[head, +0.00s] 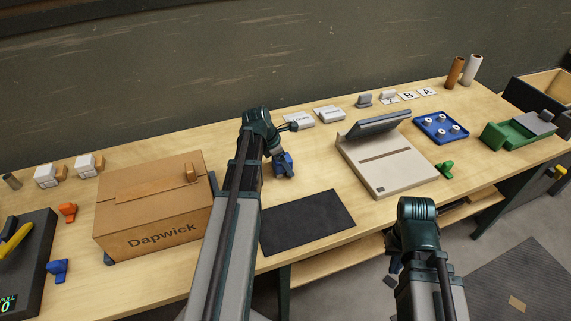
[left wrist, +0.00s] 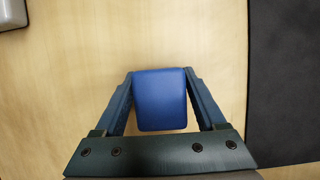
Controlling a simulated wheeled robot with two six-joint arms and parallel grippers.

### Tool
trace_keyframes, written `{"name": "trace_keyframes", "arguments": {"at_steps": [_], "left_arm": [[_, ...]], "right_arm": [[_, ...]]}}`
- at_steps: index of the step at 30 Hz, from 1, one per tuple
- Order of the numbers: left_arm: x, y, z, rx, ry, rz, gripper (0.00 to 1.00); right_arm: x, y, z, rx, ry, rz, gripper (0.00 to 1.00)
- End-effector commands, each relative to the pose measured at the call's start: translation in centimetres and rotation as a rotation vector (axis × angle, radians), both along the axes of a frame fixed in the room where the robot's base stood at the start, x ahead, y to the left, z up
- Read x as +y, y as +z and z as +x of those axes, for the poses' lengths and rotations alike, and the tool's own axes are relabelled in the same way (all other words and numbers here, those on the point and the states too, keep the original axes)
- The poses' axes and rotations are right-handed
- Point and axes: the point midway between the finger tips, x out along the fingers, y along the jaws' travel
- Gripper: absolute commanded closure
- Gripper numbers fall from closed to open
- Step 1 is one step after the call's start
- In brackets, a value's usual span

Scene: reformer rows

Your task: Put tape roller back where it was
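A blue tape roller (head: 284,165) is at my left gripper, behind the cardboard box and the dark mat. The left wrist view shows its flat blue face (left wrist: 160,98) between the two fingertips, which touch its sides. My left gripper (left wrist: 159,74) is shut on it, low over bare wood; I cannot tell whether it touches the table. In the head view my left arm hides part of this area. My right gripper (head: 394,268) hangs in front of the table edge, small and dark; its opening is unclear.
A closed cardboard box (head: 157,228) stands left of my left arm. A dark mat (head: 307,222) lies right of it. A beige sealer-like device (head: 391,169), green (head: 446,169), orange (head: 67,212) and blue (head: 57,270) handled items, and a blue tray (head: 424,121) stand around.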

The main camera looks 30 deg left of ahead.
Motion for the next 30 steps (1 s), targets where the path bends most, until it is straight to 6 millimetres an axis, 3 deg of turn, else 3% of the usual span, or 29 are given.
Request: {"name": "trace_keyframes", "arguments": {"at_steps": [3,17,23,30], "left_arm": [[0.0,0.0,0.0,0.0,0.0,0.0,0.08],[0.0,0.7,-0.1,0.0,0.0,0.0,0.08],[0.5,2.6,-0.6,0.0,0.001,0.0,0.08],[1.3,6.1,-1.6,0.0,0.001,0.0,0.08]], "right_arm": [[0.0,0.0,0.0,0.0,0.0,0.0,1.0],[0.0,0.7,0.0,0.0,0.0,0.0,1.0],[0.0,2.6,0.0,0.0,0.0,0.0,1.0],[0.0,6.1,0.0,0.0,0.0,0.0,1.0]]}}
